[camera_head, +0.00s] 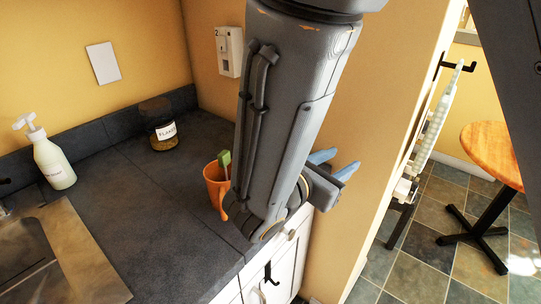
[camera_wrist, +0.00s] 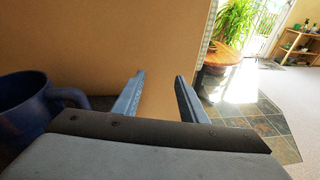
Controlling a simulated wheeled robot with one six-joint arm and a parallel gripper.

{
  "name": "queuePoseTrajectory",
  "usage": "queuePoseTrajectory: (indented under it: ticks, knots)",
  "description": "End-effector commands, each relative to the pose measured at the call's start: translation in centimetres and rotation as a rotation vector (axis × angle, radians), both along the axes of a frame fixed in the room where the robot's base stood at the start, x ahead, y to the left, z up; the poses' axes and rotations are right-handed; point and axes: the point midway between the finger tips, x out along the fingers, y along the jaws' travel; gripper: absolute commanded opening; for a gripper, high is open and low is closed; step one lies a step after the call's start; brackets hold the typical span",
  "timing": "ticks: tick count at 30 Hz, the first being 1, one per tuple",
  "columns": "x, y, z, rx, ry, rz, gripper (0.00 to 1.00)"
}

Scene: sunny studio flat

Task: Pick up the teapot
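No thing that I can clearly tell as a teapot shows in either view. A dark blue vessel with a loop handle (camera_wrist: 22,108) stands at the left edge of the wrist view, partly cut off, and I cannot tell whether it is the teapot or a mug. My gripper (camera_wrist: 158,88) is open, with nothing between its two blue-grey fingers. It is to the right of that vessel and faces the orange wall. In the head view my gripper (camera_head: 336,164) is past the counter's right end, and my arm hides part of the counter.
On the dark counter (camera_head: 130,195) stand an orange mug (camera_head: 213,180) with a green-topped thing in it, a labelled jar (camera_head: 163,130) and a white pump bottle (camera_head: 53,163). A sink (camera_head: 65,255) is at left. A round wooden table (camera_head: 492,152) stands beyond the wall.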

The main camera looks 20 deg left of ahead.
Motion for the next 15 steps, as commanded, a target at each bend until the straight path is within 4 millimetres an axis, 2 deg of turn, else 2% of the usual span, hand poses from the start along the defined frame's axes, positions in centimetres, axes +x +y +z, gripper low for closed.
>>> queuePoseTrajectory:
  ticks: [1,3,6,9,15]
  knots:
    - [-0.1,3.2,0.2,-0.046,-0.036,0.105,0.39]
    - [-0.4,6.8,0.8,-0.092,-0.085,0.219,0.39]
    - [-1.1,10.2,1.4,-0.129,-0.135,0.324,0.39]
    - [-1.5,11.8,1.5,-0.145,-0.16,0.376,0.39]
    - [-1.6,12.1,-0.5,-0.153,-0.164,0.386,0.39]
